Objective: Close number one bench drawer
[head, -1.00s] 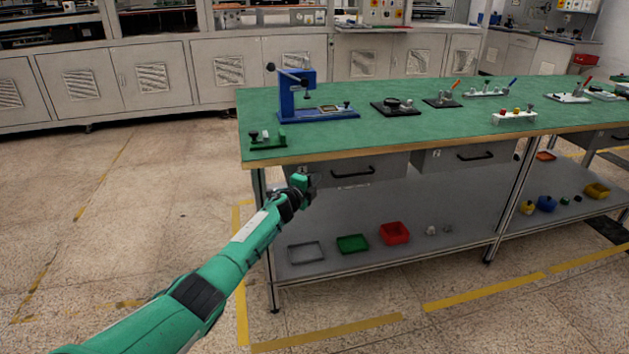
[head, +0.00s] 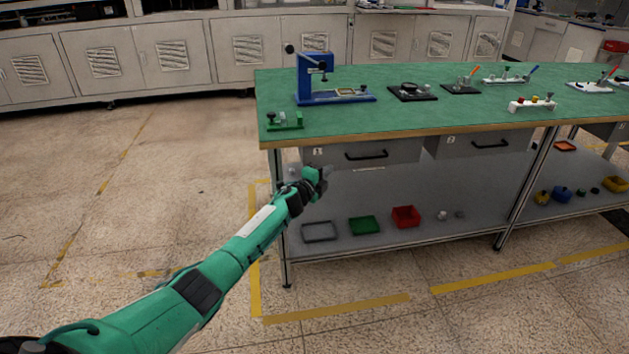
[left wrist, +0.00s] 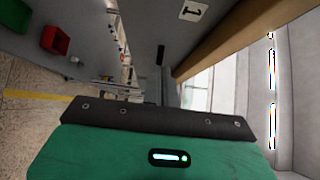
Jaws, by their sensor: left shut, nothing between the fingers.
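The number one bench drawer (head: 340,156) is grey, with a "1" label and a dark bar handle (head: 367,155). It hangs under the left end of the green bench top. I cannot tell whether a small gap remains behind its front. In the left wrist view the grey drawer front (left wrist: 205,38) shows close up with its "1" label, beside the brown bench edge. My left gripper (head: 323,180) is shut and empty, just below and in front of the drawer's left part. Its fingertips are unclear in the wrist view. My right gripper is out of view.
The bench top (head: 440,110) carries a blue press (head: 315,80) and several fixtures. Drawer two (head: 460,146) is to the right. The lower shelf (head: 340,205) holds a grey tray, a green tray and a red bin (head: 405,216). The floor at left is clear.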

